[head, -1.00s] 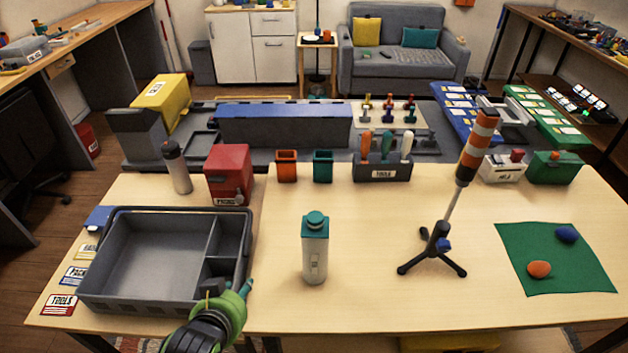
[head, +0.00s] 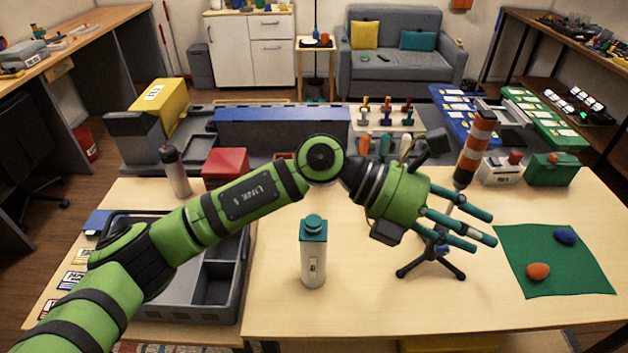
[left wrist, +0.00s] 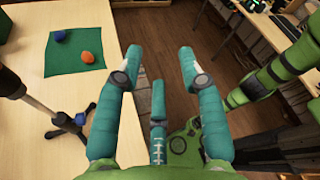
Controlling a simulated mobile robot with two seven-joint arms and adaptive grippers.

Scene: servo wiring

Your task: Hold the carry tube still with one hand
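An orange-and-white striped tube (head: 475,145) with a dark lower end stands tilted on a thin rod in a small black tripod (head: 432,262); I take it as the carry tube. My left gripper (head: 465,228) reaches in from the left, in front of the rod in the picture, fingers pointing right. Its teal fingers are spread and empty, as the left wrist view (left wrist: 160,75) also shows. There the tripod (left wrist: 65,125) stands left of the fingers, apart from them. Whether any finger touches the rod is unclear in the head view. My right gripper is not in view.
A white bottle with a teal cap (head: 313,255) stands below my left arm. A grey tray (head: 240,300) is partly hidden by that arm. A green mat (head: 570,275) holds an orange and a blue lump. The table's front middle is clear.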

